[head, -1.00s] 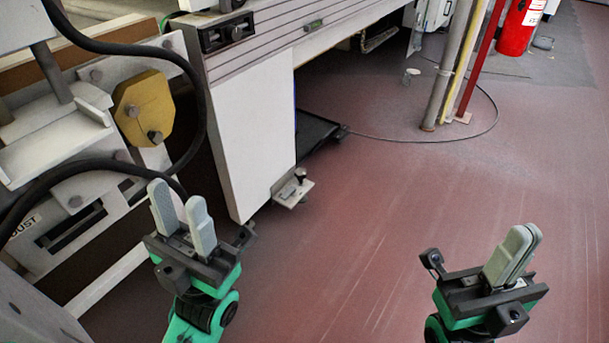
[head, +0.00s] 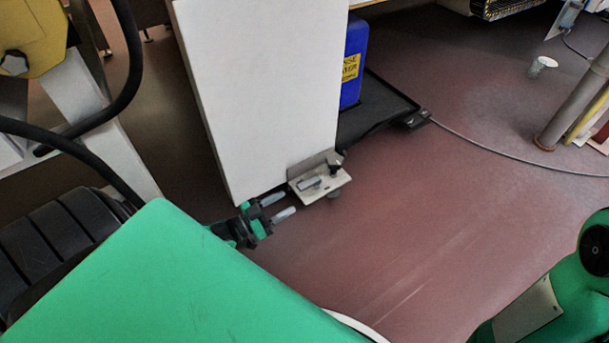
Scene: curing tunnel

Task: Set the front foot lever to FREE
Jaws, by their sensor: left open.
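The front foot bracket (head: 328,186) is a small pale metal plate at the bottom corner of the white leg panel (head: 265,100). A dark-knobbed lever (head: 336,162) stands up at its back right. A small grey piece lies on the plate, and its marking is too small to read. My left gripper (head: 286,204) is low at the panel's foot, just left of the plate. Its two grey fingers are apart, point right toward the plate and hold nothing. My right gripper is out of view; only green parts of my right arm show at lower right.
A blue container (head: 352,65) with a yellow label stands in a black tray (head: 380,112) behind the panel. A cable (head: 480,144) runs across the floor to the right. A grey post (head: 572,120) stands at right. The red floor right of the bracket is clear.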

